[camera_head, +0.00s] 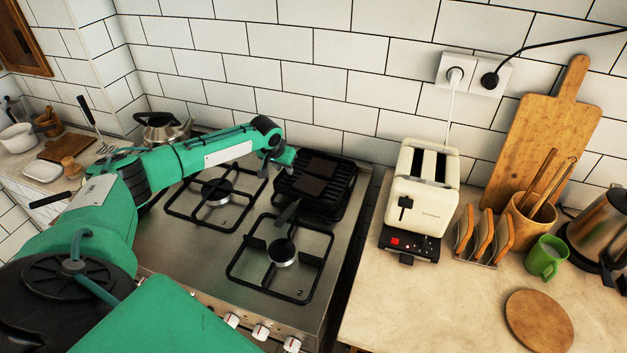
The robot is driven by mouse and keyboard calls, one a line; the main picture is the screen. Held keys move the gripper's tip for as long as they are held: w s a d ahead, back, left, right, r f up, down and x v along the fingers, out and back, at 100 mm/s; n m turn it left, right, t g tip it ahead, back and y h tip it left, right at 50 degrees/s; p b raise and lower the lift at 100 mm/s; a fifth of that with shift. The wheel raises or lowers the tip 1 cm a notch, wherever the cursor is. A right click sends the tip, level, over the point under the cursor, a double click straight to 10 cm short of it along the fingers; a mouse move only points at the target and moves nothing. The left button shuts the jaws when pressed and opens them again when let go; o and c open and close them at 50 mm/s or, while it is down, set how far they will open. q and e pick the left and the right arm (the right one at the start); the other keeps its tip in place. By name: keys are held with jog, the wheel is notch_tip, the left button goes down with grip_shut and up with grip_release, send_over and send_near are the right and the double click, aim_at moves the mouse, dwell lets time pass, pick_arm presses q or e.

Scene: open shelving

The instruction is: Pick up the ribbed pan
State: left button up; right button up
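The ribbed pan (340,190) is black and squarish, with raised ridges. It sits on the back right part of the gas stove, and its dark handle (288,212) points toward the front left. Dark brown flat patches show in its middle; I cannot tell what they are. My green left arm reaches in from the left over the stove. My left gripper (286,160) is at the pan's upper left edge, small and partly hidden by the wrist. My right gripper is not in view.
The steel stove (190,250) has black grates, with the front right grate (280,258) empty. A kettle (163,130) stands at the back left. A cream toaster (420,200) is on the counter right of the pan. The tiled wall is close behind.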

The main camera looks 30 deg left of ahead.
pick_arm(q)
grip_shut()
dwell(1.4)
jog(key=shift+r, duration=0.1)
